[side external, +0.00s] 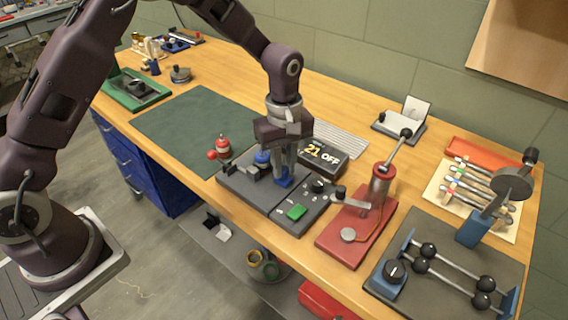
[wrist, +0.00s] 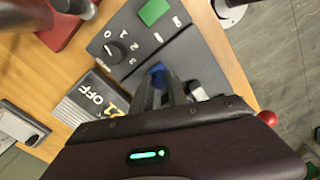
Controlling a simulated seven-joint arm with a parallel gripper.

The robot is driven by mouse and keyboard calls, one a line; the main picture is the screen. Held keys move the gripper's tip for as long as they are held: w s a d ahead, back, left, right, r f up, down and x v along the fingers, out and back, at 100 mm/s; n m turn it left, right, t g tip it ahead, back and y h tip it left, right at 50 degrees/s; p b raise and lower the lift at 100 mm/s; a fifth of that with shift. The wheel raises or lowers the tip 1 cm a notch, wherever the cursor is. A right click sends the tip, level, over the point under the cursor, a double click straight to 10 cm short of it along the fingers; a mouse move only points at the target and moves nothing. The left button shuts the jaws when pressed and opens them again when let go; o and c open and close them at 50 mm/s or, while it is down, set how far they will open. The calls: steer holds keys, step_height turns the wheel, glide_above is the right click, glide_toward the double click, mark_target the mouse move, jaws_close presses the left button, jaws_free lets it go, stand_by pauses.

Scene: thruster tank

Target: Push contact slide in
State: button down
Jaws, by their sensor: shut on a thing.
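My gripper (side external: 284,170) points down over the dark grey panel (side external: 250,192) near the bench's front edge. Its fingers are shut on a small blue block (side external: 285,181) at the panel's back right. In the wrist view the blue block (wrist: 157,69) shows between the fingertips, partly hidden by them. I cannot tell for sure whether this block is the contact slide, or how far in it sits. A blue rounded knob (side external: 262,158) stands just left of the fingers. A white-grey piece (wrist: 197,91) lies beside the fingers in the wrist view.
The adjoining panel has a black dial (side external: 318,186) and a green button (side external: 297,212). A black "21 OFF" box (side external: 318,153) stands close behind. A red-based lever device (side external: 350,228) is at right. Red balls (side external: 222,146) stand at left. The green mat (side external: 190,125) is mostly clear.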

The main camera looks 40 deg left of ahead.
steer(key=shift+a, duration=1.35)
steer(key=c, duration=1.3)
jaws_free()
steer(key=shift+r, duration=0.15)
step_height(320, 180, up, 7)
